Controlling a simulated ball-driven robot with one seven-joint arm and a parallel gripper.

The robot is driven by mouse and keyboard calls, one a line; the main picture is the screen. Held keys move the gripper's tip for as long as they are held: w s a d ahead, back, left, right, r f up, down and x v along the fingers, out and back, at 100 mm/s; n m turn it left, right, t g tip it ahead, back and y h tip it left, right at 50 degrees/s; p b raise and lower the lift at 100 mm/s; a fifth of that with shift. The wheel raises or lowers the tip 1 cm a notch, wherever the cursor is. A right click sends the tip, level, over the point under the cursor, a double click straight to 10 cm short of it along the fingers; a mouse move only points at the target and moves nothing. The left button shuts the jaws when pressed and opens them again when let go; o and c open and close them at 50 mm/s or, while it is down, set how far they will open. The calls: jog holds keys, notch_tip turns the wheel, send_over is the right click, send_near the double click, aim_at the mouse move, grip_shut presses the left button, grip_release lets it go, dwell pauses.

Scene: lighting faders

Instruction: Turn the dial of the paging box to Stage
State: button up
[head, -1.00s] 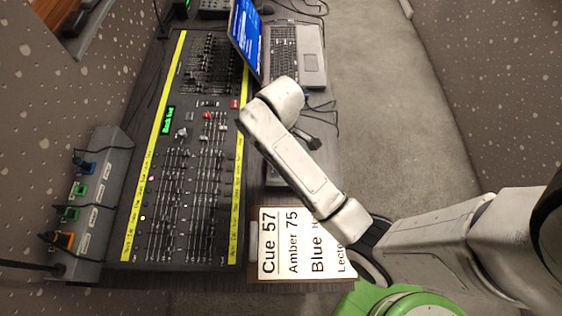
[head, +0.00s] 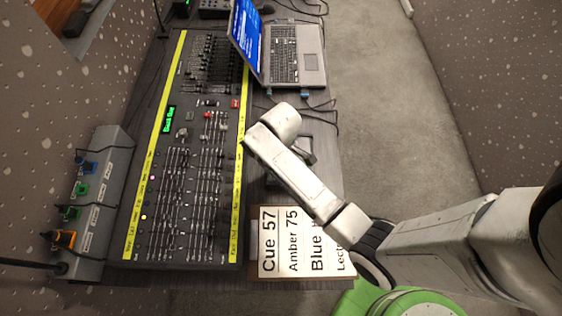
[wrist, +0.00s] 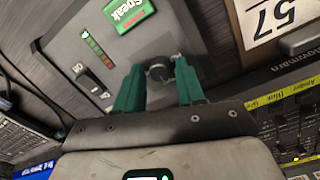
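The paging box (wrist: 185,30) is a grey panel with a green "Speak" button, a column of small lights and an ON rocker switch in the wrist view. Its round dark dial (wrist: 158,73) lies between the two green fingers of my gripper (wrist: 160,72). The fingers stand apart, one on each side of the dial; whether they touch it is unclear. The dial's pointer and labels cannot be read. In the head view my arm covers most of the paging box (head: 304,148), and my fingers are hidden.
The fader desk (head: 190,150) lies left of my arm. A laptop (head: 297,60) stands behind, with loose cables (head: 325,105) nearby. A cue card (head: 290,243) lies at the front edge. A grey box with coloured plugs (head: 105,190) is at far left.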

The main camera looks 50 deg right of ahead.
grip_shut()
dwell(0.3)
jog(key=m, duration=0.4)
jog(key=shift+m+y, duration=0.3)
jog(key=shift+m, duration=0.1)
jog(key=m, duration=0.4)
jog(key=shift+d+y, duration=0.15)
jog(key=shift+y, duration=0.15)
jog(key=m, duration=0.5)
jog(key=shift+d+m+y, duration=0.1)
jog(key=shift+m+y, duration=0.3)
jog(key=shift+m, duration=1.5)
